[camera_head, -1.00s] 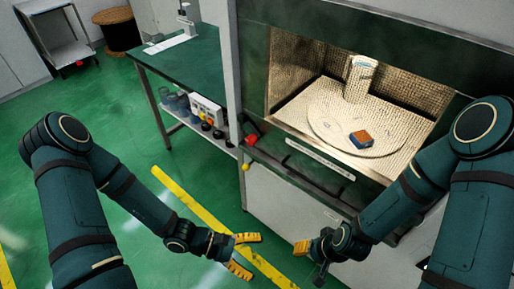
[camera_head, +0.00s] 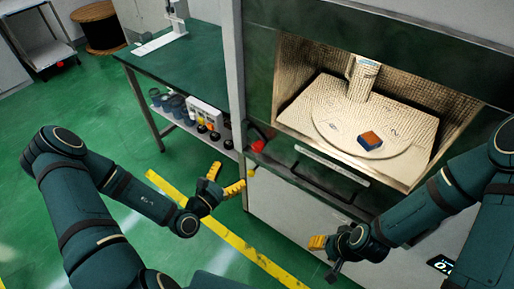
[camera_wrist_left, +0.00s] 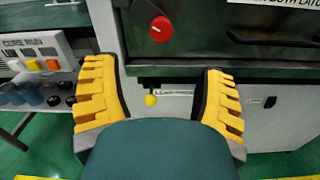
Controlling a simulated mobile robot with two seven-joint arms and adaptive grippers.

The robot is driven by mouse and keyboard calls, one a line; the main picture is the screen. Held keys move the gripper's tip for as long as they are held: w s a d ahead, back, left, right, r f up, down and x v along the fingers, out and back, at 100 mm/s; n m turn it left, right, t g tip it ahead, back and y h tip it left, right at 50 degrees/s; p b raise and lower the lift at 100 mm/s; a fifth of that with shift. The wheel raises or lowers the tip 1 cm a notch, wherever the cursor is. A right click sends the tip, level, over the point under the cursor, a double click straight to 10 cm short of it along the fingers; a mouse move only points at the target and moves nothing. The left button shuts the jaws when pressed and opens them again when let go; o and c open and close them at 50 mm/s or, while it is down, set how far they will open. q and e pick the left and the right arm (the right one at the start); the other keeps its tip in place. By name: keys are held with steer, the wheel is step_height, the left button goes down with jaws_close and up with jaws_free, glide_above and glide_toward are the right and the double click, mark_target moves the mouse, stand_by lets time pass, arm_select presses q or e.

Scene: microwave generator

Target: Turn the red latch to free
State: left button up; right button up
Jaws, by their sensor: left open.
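The red latch (camera_head: 258,145) sits at the left end of the dark front sill of the microwave chamber. In the left wrist view it is a round red knob (camera_wrist_left: 161,29) on the dark green panel, above and between my fingers. My left gripper (camera_head: 224,180) is open and empty, below and left of the latch and apart from it. Its two yellow fingers (camera_wrist_left: 158,75) frame the panel edge in the wrist view. My right gripper (camera_head: 322,250) is low in front of the cabinet; its jaw opening is unclear.
A yellow ball-ended part (camera_wrist_left: 150,100) hangs below the latch. A green bench (camera_head: 165,65) with a white button box (camera_head: 205,115) below stands left. Floor is open at left.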

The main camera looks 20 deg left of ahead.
mark_target(255, 150)
arm_select(q)
steer(key=b+x, duration=0.1)
steer(key=x, duration=1.1)
steer(key=shift+w+d+b, duration=0.15)
steer(key=shift+w+b, duration=0.05)
steer(key=shift+b, duration=0.1)
jaws_close()
